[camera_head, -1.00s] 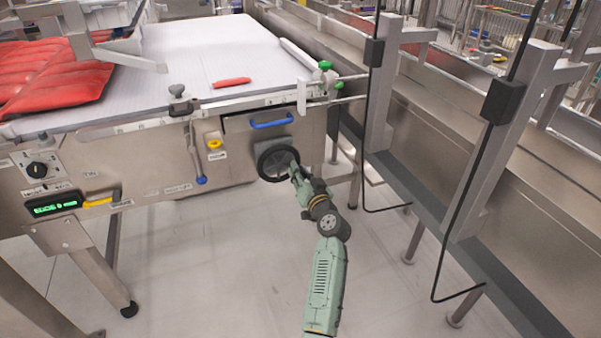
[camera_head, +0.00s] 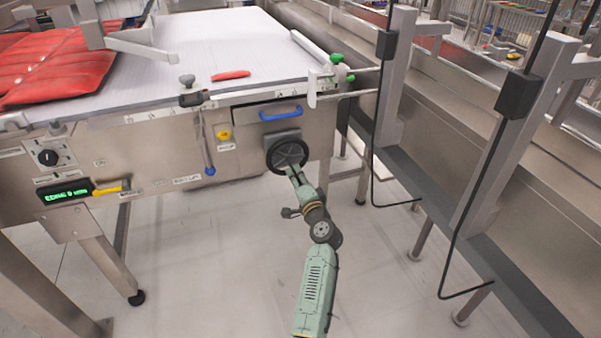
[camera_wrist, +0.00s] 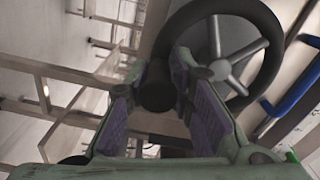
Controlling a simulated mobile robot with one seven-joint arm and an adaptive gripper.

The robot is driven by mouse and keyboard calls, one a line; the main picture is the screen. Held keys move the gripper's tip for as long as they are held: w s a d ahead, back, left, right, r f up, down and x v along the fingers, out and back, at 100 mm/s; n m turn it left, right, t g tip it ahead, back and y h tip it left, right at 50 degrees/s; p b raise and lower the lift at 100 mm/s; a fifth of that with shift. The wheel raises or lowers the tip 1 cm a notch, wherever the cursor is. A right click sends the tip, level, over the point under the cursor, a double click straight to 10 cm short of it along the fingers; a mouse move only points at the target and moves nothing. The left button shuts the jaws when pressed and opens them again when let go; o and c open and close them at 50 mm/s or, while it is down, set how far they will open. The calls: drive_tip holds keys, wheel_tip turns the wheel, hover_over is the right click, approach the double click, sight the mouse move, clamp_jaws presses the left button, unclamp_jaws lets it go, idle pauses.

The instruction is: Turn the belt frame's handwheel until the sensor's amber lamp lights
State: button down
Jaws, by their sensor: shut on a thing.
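The handwheel (camera_head: 271,156) has a dark rim and pale spokes. It sits on the front of the belt frame (camera_head: 245,165), under a blue handle. My gripper (camera_head: 293,171) is at the wheel's lower edge. In the wrist view my gripper (camera_wrist: 155,72) has its fingers either side of the wheel's dark grip knob (camera_wrist: 157,92); the wheel's rim (camera_wrist: 277,55) and spokes show behind. I cannot make out the sensor for certain, nor any lit amber lamp.
A display (camera_head: 66,192) with green characters and a yellow part beside it is at the left. A blue-tipped lever (camera_head: 209,158) hangs left of the wheel. A steel post (camera_head: 398,80) and conveyor side stand at the right. The floor below the wheel is clear.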

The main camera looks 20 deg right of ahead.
sight(284, 174)
drive_tip(key=a+m+p, duration=0.1)
drive_tip(key=m, duration=0.1)
drive_tip(key=m+p, duration=0.1)
drive_tip(key=m, duration=0.1)
drive_tip(key=a+m+p, duration=0.1)
drive_tip(key=m, duration=0.2)
drive_tip(key=shift+s+a+r+p, duration=0.1)
drive_tip(key=shift+a+p, duration=0.2)
idle(0.4)
drive_tip(key=c, duration=1.6)
unclamp_jaws()
drive_tip(key=shift+o, duration=0.4)
drive_tip(key=shift+a, duration=0.2)
drive_tip(key=s, duration=1.2)
drive_tip(key=shift+d, duration=0.15)
drive_tip(key=shift+c, duration=0.3)
